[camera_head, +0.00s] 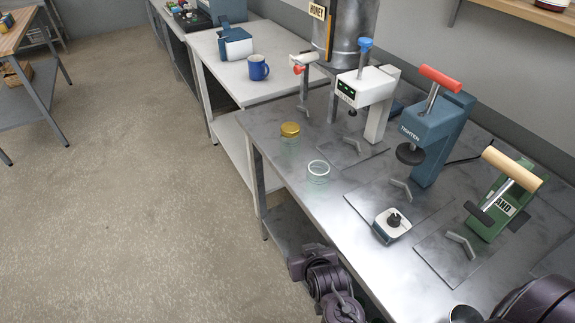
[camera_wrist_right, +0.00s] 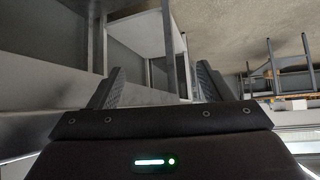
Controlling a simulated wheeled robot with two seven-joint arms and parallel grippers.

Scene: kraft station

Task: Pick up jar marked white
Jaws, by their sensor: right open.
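In the head view, an open glass jar (camera_head: 318,172) with a pale rim stands upright on the grey metal table. A second glass jar with a gold lid (camera_head: 290,131) stands behind it to the left. I cannot read a mark on either jar. My right gripper (camera_wrist_right: 158,88) shows in the right wrist view, open with nothing between its fingers, facing table legs and floor. No jar shows in that view. Purple arm parts of mine show at the bottom of the head view, but no left gripper fingers are visible.
A white press (camera_head: 365,90), a blue press marked TIGHTEN (camera_head: 435,130) and a green press (camera_head: 500,205) stand behind and right of the jars. A small dial unit (camera_head: 391,225) sits nearer. A blue mug (camera_head: 258,68) stands on the white table. The table's left edge is near the jars.

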